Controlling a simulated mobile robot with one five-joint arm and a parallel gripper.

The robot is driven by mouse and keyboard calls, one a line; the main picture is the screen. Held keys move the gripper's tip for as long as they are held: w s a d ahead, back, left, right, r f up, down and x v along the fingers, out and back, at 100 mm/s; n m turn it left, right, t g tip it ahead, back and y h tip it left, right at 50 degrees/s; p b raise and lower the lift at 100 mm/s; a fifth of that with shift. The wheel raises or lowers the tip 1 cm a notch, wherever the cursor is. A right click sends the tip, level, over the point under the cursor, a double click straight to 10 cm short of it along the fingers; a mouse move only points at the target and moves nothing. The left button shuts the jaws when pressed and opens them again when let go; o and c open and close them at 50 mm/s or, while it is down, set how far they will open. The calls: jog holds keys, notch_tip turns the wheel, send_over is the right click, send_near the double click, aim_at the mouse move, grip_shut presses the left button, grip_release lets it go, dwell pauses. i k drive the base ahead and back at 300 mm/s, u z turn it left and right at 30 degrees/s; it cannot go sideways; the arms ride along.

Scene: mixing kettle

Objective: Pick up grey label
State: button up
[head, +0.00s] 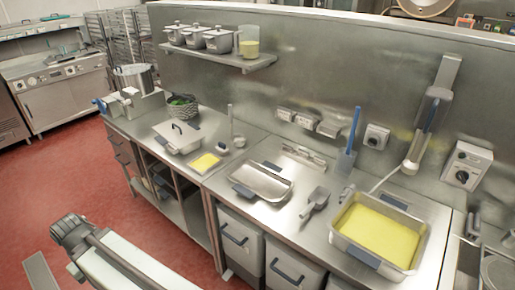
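I cannot make out a clear grey label on the counter. A grey scoop (318,197) lies flat on the steel counter (300,226), between a lidded steel pan (266,181) and a deep tray of yellow contents (382,233). A grey long-handled utensil, perhaps a ladle (231,123), stands at the back, left of the middle. Dark slate-coloured flat pieces show at the pan's left end (243,191) and the deep tray's front (364,258); I cannot tell whether they are handles or labels. Parts of my arm show at the lower left, but I cannot make out my gripper.
A blue-handled paddle (350,142) stands against the back wall. A small tray of yellow (204,163), a lidded container (178,136) and a dark basket (182,106) are on the left counter. A shelf (222,56) holds several pots. The red floor (60,180) is open at left.

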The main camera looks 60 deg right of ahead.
aim_at(286, 146)
jog(key=u, duration=0.6)
jog(key=i, duration=2.5)
jog(key=z, duration=3.25)
jog(key=i, duration=1.5)
jog(key=u, duration=0.05)
